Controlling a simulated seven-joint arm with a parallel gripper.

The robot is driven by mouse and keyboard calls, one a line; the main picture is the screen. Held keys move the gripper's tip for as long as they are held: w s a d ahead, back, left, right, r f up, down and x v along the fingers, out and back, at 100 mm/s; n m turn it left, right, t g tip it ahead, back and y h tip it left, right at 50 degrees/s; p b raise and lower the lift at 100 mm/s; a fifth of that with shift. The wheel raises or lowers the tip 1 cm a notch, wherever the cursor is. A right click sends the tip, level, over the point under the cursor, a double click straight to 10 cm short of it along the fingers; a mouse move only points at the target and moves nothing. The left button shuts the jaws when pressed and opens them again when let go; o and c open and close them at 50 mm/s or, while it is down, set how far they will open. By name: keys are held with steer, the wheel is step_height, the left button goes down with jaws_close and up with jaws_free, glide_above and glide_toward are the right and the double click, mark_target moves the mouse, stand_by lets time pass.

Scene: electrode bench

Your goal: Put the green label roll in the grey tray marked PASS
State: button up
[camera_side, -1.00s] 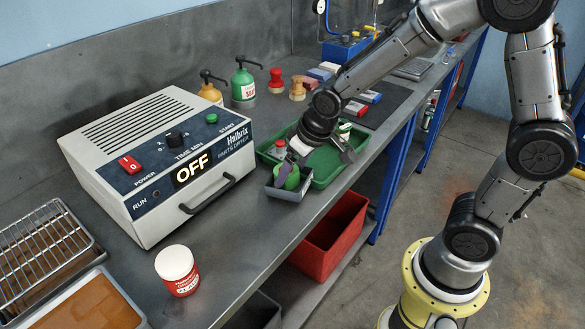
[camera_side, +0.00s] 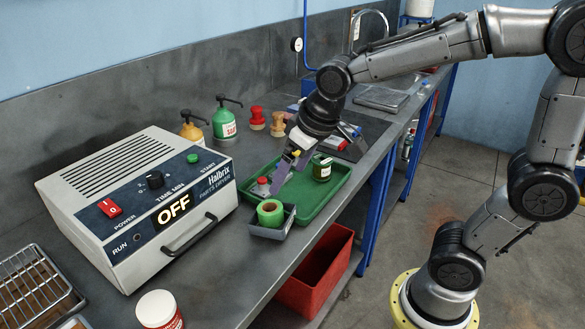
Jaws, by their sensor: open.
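The green label roll (camera_side: 270,211) sits in the small grey tray (camera_side: 271,234), with its hollow core facing up. The tray stands at the near left end of the green tray, close to the bench's front edge. No PASS marking is legible on it from here. My gripper (camera_side: 289,175) is open and empty, just behind and to the right of the roll, above the green tray, and appears apart from the roll. The fingers are seen partly edge-on.
The green tray (camera_side: 318,204) holds a red-capped container (camera_side: 262,186) and a green jar (camera_side: 322,168) near my gripper. A white parts dryer (camera_side: 130,200) stands to the left. Pump bottles and stamps stand behind. A red bin (camera_side: 312,275) is below the bench edge.

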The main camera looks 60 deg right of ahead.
steer(key=s+d+r+t, duration=0.1)
steer(key=s, duration=1.5)
steer(key=shift+s+d+r, duration=0.2)
steer(key=shift+d, duration=0.2)
